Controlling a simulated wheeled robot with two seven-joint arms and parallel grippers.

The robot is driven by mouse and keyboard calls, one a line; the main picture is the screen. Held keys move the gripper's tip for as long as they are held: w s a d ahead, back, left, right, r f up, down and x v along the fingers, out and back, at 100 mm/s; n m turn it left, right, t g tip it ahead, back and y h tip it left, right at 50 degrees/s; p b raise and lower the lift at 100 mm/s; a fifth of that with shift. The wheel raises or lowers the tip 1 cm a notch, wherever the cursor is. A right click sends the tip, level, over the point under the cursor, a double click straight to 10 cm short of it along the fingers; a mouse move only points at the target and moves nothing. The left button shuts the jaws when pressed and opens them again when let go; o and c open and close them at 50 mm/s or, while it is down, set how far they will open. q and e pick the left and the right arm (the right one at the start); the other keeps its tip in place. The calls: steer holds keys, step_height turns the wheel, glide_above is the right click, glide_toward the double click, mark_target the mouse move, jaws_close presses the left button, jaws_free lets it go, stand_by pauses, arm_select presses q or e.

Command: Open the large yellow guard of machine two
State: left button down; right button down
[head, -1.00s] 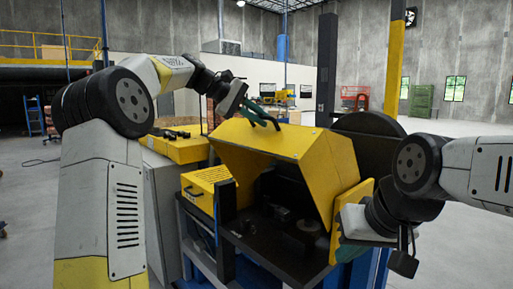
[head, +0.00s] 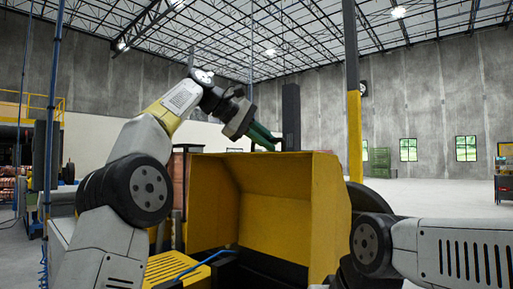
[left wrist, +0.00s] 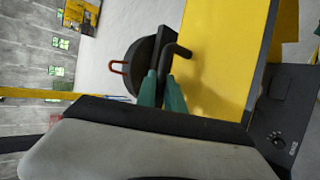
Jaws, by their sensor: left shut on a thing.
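The large yellow guard (head: 275,205) of the machine stands raised in the head view, its hollow inside facing me. Its yellow face also fills the upper right of the left wrist view (left wrist: 215,55). My left gripper (head: 265,138) is at the guard's top edge, its green fingers close together. In the left wrist view, the fingers (left wrist: 162,90) are shut on a bent black handle (left wrist: 180,50) beside the yellow face. The exact contact is partly hidden. My right arm comes in at the lower right; its fingers are not in view.
A yellow vented cover (head: 175,268) and a blue hose (head: 208,262) lie below the guard at the left. Open floor lies at the far right.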

arm_select(q)
steer(key=shift+w+d+r, duration=0.15)
steer(key=shift+w+d, duration=0.25)
steer(key=shift+w, duration=0.1)
steer(key=c, duration=1.5)
jaws_free()
steer(key=shift+o, duration=0.2)
steer(key=shift+s+a+r, duration=0.1)
steer(key=shift+a+r, duration=0.3)
steer(key=shift+a, duration=0.15)
steer(key=s+a, duration=0.3)
steer(key=a, duration=0.8)
steer(key=shift+s+a, duration=0.15)
steer(key=shift+s, duration=0.25)
